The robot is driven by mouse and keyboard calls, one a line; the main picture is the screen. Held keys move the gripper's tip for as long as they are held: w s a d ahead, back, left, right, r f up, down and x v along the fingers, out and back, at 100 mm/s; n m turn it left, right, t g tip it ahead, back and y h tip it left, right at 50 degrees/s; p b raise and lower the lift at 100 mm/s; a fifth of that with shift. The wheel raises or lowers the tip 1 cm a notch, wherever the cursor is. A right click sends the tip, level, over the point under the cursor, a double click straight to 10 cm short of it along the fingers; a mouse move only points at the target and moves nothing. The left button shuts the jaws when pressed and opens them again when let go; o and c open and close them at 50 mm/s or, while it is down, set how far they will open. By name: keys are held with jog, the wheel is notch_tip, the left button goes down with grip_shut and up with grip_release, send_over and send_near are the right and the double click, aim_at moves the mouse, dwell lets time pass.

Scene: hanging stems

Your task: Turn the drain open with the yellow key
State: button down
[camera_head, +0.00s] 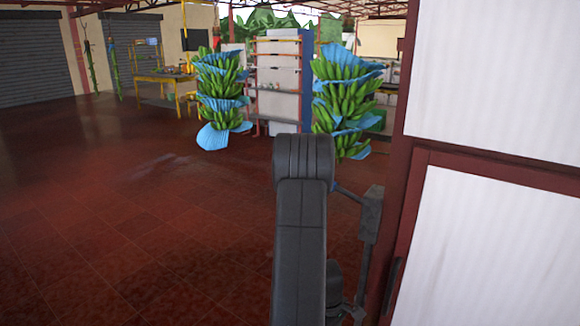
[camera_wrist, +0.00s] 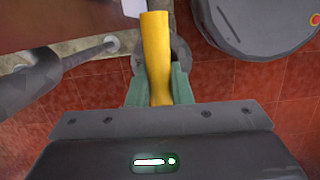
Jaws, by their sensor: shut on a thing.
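The yellow key (camera_wrist: 156,50) shows in the wrist view as a yellow shaft running from the top centre down between my fingers. My gripper (camera_wrist: 157,92) has two green fingers, one on each side of the key, and is shut on it. A round grey fitting (camera_wrist: 178,58) lies partly behind the key; I cannot tell whether it is the drain or whether the key is seated in it. In the head view my arm hides the gripper, and the key does not show.
A grey pipe-like part (camera_wrist: 70,68) lies to the left in the wrist view. A large round grey body (camera_wrist: 265,22) is at the top right. In the head view, a white panel in a red frame (camera_head: 480,230) stands close at right. Banana bunches (camera_head: 220,95) hang ahead; the left floor is clear.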

jog(key=shift+m, duration=0.8)
jog(key=c, duration=0.8)
grip_release()
jog(key=shift+c, duration=0.2)
jog(key=shift+r+p, duration=3.1)
jog(key=shift+r, duration=1.2)
jog(key=shift+f, duration=0.2)
